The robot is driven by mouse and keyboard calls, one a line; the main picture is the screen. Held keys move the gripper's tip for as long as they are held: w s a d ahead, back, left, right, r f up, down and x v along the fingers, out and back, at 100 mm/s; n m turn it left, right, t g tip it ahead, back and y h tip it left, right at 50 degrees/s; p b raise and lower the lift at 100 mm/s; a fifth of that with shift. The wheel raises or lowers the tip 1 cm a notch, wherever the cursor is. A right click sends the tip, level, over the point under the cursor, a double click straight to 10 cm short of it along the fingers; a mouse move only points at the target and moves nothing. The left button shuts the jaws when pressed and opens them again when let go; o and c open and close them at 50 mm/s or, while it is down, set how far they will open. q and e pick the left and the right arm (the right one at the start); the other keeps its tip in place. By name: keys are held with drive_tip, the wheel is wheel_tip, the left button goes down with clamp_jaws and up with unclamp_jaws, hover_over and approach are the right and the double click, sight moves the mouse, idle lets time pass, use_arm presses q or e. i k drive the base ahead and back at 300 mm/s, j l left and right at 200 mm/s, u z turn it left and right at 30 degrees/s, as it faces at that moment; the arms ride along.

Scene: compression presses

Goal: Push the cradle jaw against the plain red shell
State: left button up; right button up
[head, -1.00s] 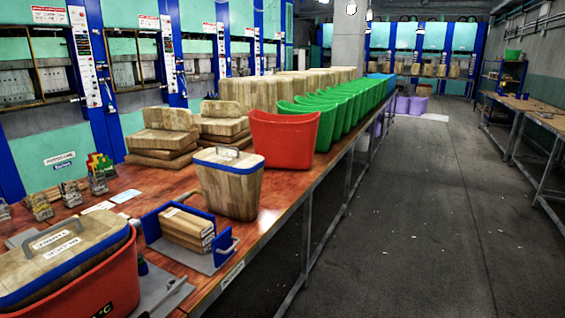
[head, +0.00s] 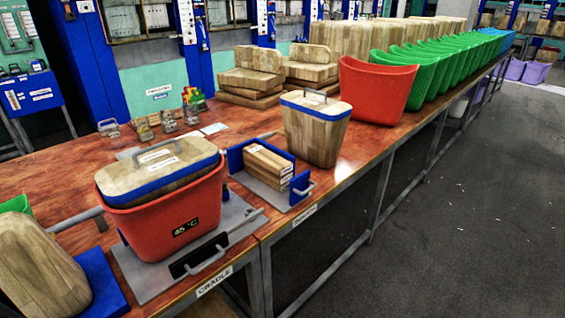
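A red shell (head: 150,226) with a "45 °C" display stands upright on a grey cradle plate (head: 150,283) at the lower left. A wooden plug (head: 160,166) with a blue band and a metal handle sits in it. A dark cradle jaw (head: 200,257) with a light handle lies low at the shell's front right; I cannot tell whether it touches the shell. A grey bar (head: 78,220) is at the shell's left. Another red shell (head: 378,88), with no display visible, stands further back before the green shells. Neither of my grippers is in view.
A wooden plug (head: 316,130) and a blue-sided holder (head: 268,165) with wooden blocks stand on the table behind the cradle. A rounded wooden block (head: 38,270) on blue is at the lower left. Green shells (head: 425,72) line the back. The floor at right (head: 450,210) is clear.

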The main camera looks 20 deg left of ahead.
sight(185, 264)
drive_tip(key=j+u, duration=0.2)
drive_tip(key=u, duration=0.85)
